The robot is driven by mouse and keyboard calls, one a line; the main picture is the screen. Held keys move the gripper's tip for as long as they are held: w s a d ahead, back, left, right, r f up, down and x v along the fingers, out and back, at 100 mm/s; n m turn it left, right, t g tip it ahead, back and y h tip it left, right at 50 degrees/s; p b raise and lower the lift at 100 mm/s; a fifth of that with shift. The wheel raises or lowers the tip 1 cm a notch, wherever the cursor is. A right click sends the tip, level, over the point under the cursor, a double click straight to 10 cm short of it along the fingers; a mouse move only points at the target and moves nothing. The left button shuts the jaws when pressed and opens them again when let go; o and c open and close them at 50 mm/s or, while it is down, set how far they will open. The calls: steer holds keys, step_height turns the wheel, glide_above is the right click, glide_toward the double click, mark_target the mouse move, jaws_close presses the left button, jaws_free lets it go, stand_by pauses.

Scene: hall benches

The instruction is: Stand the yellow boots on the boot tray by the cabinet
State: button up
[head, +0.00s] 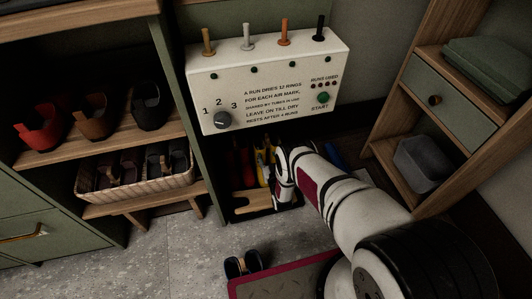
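Yellow upright shapes (262,163), which look like the yellow boots, show in the head view below the white wall box, partly hidden by my arm. A dark, low tray (250,212) with a light wooden part lies on the floor beneath them, beside the cabinet (190,110); I take it for the boot tray. My arm reaches down from the lower right to the right side of the yellow shapes. My gripper (273,180) is mostly hidden by my wrist. Whether its fingers touch or hold anything cannot be seen.
Red upright items (240,165) stand left of the yellow shapes. The white box (265,80) with pegs and a dial hangs above. A wooden shelf unit (420,110) stands right. Grey floor is clear at front left.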

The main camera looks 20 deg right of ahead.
steer(key=s, duration=1.1)
steer(key=shift+s, duration=0.3)
steer(key=shift+s, duration=0.1)
